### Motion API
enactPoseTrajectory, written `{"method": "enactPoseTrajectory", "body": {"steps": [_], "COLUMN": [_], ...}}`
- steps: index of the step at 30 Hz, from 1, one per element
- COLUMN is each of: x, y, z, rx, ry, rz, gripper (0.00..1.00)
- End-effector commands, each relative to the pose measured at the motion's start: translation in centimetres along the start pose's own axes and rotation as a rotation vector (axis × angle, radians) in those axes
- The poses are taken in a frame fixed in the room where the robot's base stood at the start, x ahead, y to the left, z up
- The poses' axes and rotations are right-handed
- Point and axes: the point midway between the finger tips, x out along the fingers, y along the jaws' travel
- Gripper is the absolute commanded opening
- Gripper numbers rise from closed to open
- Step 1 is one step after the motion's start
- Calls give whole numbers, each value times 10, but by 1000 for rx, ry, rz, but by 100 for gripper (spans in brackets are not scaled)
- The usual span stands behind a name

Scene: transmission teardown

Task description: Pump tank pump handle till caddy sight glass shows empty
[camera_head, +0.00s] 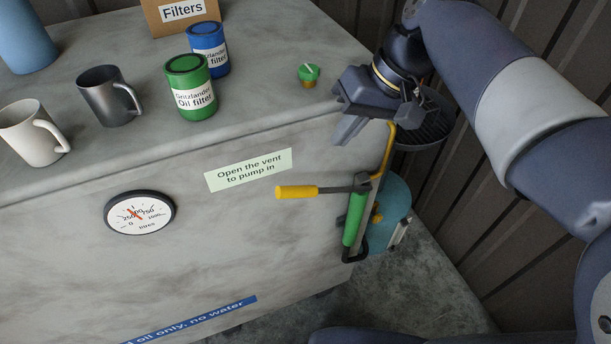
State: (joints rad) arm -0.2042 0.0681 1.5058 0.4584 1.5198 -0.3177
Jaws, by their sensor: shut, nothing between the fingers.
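The pump handle is a dark lever with a yellow grip (297,192), pointing left and about level across the tank's front. It joins a green pump body (354,219) at the tank's right corner. The teal caddy (398,190) stands behind the pump, partly hidden by it. A narrow pale upright strip (398,234), perhaps the sight glass, is on the caddy's lower right; its level is too small to read. My gripper (346,128) is shut and empty, at the tank's top right edge, above the pump handle and apart from it.
The grey tank (230,240) has a dial gauge (140,212) and a vent label (248,170). A green cap (309,74) is on top, near several cans and mugs. A yellow pipe (386,150) and black dish (424,122) are by my gripper. A ribbed wall is at right.

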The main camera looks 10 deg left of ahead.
Motion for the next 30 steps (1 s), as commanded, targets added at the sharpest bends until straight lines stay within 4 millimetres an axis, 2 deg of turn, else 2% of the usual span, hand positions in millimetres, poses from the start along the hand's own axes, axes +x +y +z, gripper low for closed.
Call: {"method": "enactPoseTrajectory", "body": {"steps": [5,15,21,25,30], "x": [18,90,122,134,139], "y": [0,0,0,0,0], "z": [1,1,1,1,0], "rx": [0,0,1,2,1], "ry": [-3,-7,-3,-3,0], "rz": [-1,-1,0,0,1], "gripper": [0,0,0,0,0]}}
